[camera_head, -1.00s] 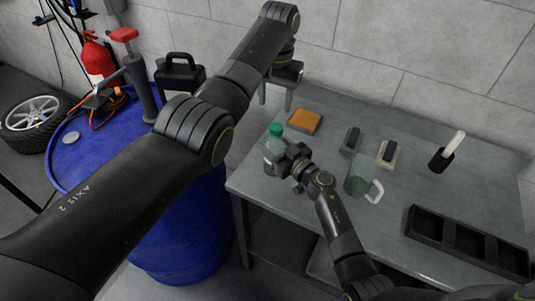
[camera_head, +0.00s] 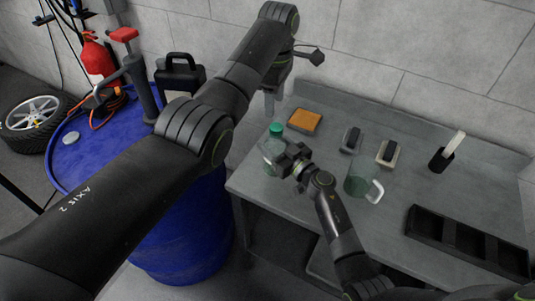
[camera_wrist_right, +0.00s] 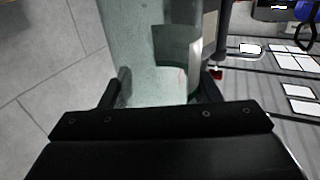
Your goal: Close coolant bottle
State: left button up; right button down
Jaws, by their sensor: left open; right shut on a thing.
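The coolant bottle (camera_head: 269,153), clear and greenish, stands upright at the left edge of the grey workbench. A green cap (camera_head: 276,129) sits on top of it; I cannot tell how tight it is. My right gripper (camera_head: 281,161) is shut on the bottle's body from the right. In the right wrist view the translucent bottle wall (camera_wrist_right: 140,50) is between the two fingers (camera_wrist_right: 160,90). My left gripper (camera_head: 279,98) is open and empty, pointing down above the cap and apart from it.
A blue drum (camera_head: 190,230) stands to the left. A wall is behind.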

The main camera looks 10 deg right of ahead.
aim_at(273, 127)
pick_arm(q)
jog(key=n, duration=1.2)
jog(key=shift+f, duration=0.1)
jog(key=shift+f, duration=3.85)
jog(key=shift+c, duration=0.3)
